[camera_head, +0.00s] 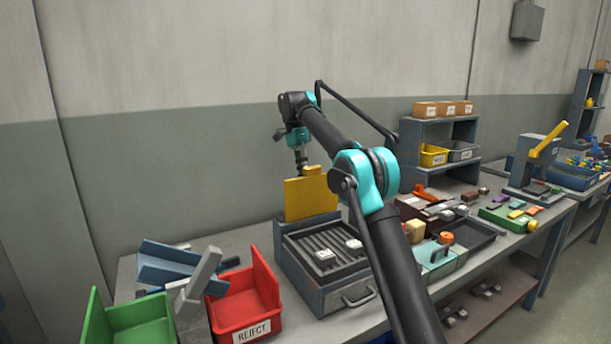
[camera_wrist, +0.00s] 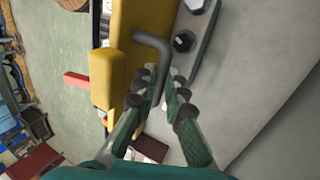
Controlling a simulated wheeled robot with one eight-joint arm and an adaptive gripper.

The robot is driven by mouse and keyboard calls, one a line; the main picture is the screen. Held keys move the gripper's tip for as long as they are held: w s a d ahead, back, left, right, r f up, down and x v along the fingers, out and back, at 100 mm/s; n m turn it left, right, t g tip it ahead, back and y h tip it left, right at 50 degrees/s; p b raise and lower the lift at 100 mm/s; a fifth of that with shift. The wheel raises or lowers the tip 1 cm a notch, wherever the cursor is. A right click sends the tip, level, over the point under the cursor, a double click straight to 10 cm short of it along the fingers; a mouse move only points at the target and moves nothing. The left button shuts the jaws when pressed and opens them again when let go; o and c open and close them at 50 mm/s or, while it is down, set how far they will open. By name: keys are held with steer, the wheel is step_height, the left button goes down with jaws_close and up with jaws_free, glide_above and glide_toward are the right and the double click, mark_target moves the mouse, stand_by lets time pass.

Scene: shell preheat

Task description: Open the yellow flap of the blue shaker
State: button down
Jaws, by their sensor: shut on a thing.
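The blue shaker (camera_head: 322,300) is a grey-blue box on the bench in the head view, with a dark ribbed bed and pale labelled blocks on it. Its yellow flap (camera_head: 307,199) stands upright at the far side, and the bed shows in front of it. My gripper (camera_head: 304,168) is at the flap's top edge, partly hidden there. In the wrist view, the yellow flap (camera_wrist: 133,38) carries a bent dark grey handle (camera_wrist: 157,43). My gripper (camera_wrist: 164,82) is shut on this handle, with its green-padded fingers around the lower part.
A red REJECT bin (camera_head: 245,300) and a green bin (camera_head: 130,322) stand left of the shaker, with a blue chute (camera_head: 170,265) behind. Trays and small parts crowd the bench to the right. A grey wall (camera_head: 200,170) rises behind.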

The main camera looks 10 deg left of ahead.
steer(key=shift+w+a, duration=0.1)
steer(key=shift+w, duration=0.05)
stand_by(0.4)
steer(key=c, duration=1.6)
jaws_free()
